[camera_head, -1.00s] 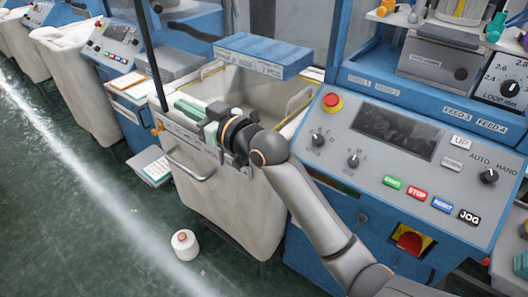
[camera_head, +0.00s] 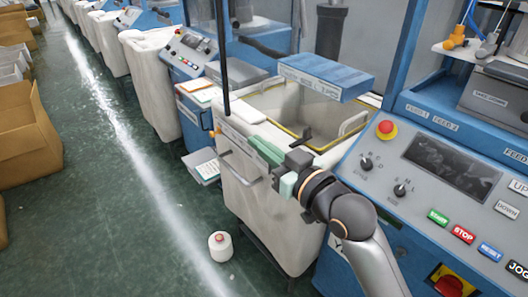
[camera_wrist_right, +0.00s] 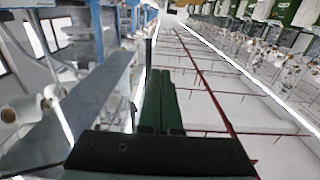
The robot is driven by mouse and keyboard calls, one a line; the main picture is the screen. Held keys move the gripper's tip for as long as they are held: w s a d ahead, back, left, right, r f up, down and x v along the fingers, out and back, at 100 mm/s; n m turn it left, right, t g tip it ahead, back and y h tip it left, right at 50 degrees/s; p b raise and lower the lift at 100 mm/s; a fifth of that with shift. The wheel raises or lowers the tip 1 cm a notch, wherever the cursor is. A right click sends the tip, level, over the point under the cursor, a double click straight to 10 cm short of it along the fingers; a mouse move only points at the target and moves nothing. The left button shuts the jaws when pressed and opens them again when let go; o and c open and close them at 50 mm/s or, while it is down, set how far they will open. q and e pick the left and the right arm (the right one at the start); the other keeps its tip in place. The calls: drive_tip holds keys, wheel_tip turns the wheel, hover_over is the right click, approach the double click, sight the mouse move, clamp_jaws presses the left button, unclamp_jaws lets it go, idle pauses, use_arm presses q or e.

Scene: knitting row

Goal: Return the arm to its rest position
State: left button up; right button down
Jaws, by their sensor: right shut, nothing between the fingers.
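My right arm (camera_head: 365,250) comes in from the lower right in the head view and reaches up in front of a white fabric bin (camera_head: 290,235). My right gripper (camera_head: 264,151) has pale green fingers that point to the left, at the bin's front rim in the picture. The fingers are closed together and empty. I cannot tell whether they touch the bin. In the right wrist view the dark green fingers (camera_wrist_right: 160,100) lie side by side with nothing between them. My left gripper is in neither view.
A control panel (camera_head: 440,165) with a red stop knob (camera_head: 386,129) stands to the right of the arm. A blue flap (camera_head: 325,76) overhangs the bin. A white yarn cone (camera_head: 220,246) stands on the green floor. Cardboard boxes (camera_head: 28,140) line the left.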

drive_tip(key=s+d+f+m+g+h, duration=0.1)
drive_tip(key=s+d+f+m+h, duration=0.15)
drive_tip(key=f, duration=0.55)
drive_tip(key=s+d+f+m+h, duration=0.15)
drive_tip(key=d+f, duration=0.25)
drive_tip(key=f, duration=0.4)
drive_tip(key=s+d+f+m+g+h, duration=0.1)
drive_tip(key=s+d+f+h, duration=0.15)
drive_tip(key=f, duration=0.65)
drive_tip(key=s+d+f+g+h, duration=0.1)
drive_tip(key=s+d+f, duration=0.3)
drive_tip(key=s+f, duration=0.3)
drive_tip(key=s+d+f+g+h, duration=0.1)
drive_tip(key=s+d+f, duration=0.4)
drive_tip(key=s+f, duration=0.3)
drive_tip(key=shift+s+d+m+g+p, duration=0.15)
drive_tip(key=shift+s+m+g+p, duration=0.2)
drive_tip(key=shift+s, duration=0.35)
